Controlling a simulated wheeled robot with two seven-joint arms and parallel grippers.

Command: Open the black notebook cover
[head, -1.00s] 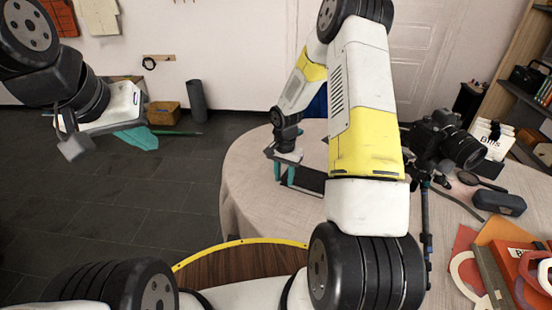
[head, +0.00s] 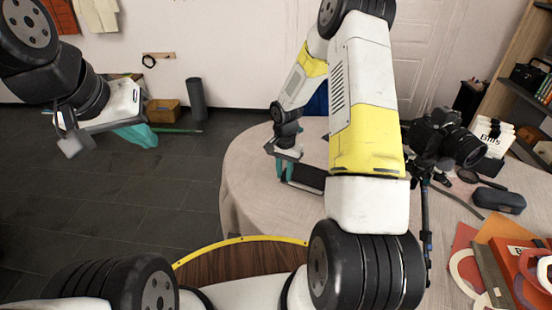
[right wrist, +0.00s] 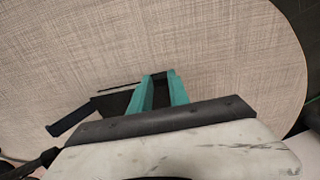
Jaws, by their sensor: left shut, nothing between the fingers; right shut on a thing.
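The black notebook (head: 310,178) lies on the round cloth-covered table, partly hidden behind my right arm in the head view. In the right wrist view the notebook (right wrist: 112,103) shows as a dark panel left of the teal fingers, partly hidden by the gripper body. My right gripper (head: 284,173) points down at the notebook's left edge, and it also shows in the right wrist view (right wrist: 163,76). It is shut on the notebook's edge; how far the cover is lifted cannot be told. My left gripper (head: 146,137) is shut and empty, well left of the table above the floor.
A camera (head: 445,138) on a tripod (head: 426,235) stands right of my right arm. A dark case (head: 499,201), a magnifying glass and orange-red papers lie on the table's right side. The table (head: 250,200) is bare left of the notebook.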

